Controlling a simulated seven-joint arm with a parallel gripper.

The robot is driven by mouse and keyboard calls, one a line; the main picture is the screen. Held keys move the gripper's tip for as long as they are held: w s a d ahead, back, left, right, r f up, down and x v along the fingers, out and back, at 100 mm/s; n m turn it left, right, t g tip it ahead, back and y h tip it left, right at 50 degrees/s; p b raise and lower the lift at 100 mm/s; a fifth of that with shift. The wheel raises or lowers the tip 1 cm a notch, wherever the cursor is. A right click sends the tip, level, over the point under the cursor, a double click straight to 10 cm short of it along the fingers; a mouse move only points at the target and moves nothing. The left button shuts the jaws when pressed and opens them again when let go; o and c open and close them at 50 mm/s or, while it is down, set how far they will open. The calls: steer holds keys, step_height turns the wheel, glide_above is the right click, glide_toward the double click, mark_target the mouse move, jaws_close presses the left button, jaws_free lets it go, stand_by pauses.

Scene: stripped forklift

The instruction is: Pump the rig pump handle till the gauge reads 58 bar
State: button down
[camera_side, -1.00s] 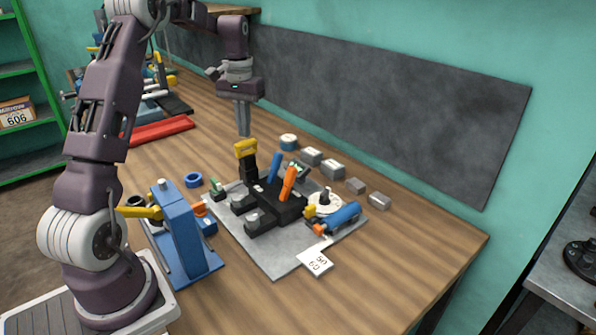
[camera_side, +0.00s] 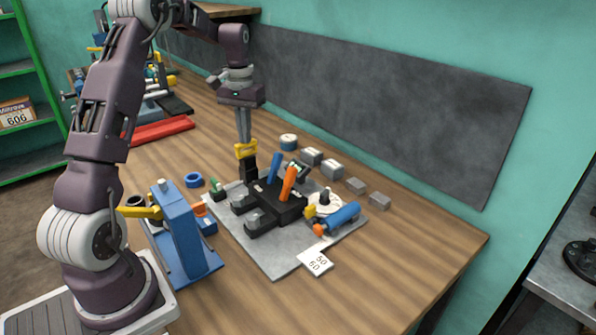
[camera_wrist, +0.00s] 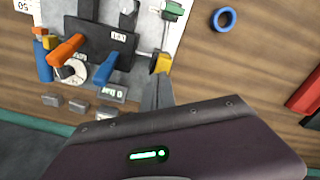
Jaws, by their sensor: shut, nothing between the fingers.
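A black rig block (camera_side: 278,207) with a blue lever (camera_side: 275,167) and an orange lever (camera_side: 288,182) sits on a grey plate (camera_side: 275,262). At its back left stands a black post with a yellow top (camera_side: 246,151), which looks like the pump handle. My gripper (camera_side: 243,138) points down, shut and empty, with its tips at the yellow top. In the wrist view the tips are beside the yellow top (camera_wrist: 161,63); I cannot tell whether they touch.
A blue stand with a yellow arm (camera_side: 180,225) is at the left. A blue ring (camera_side: 193,180) lies behind it. Several grey blocks (camera_side: 331,168) line the wall side. A white card (camera_side: 315,262) marked 50 and 60 lies at the plate's front. The front right table is clear.

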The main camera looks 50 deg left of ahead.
steer(key=shift+f, duration=1.6)
steer(key=shift+r, duration=2.55)
steer(key=shift+f, duration=0.15)
stand_by(1.0)
steer(key=shift+f, duration=2.45)
steer(key=shift+r, duration=2.6)
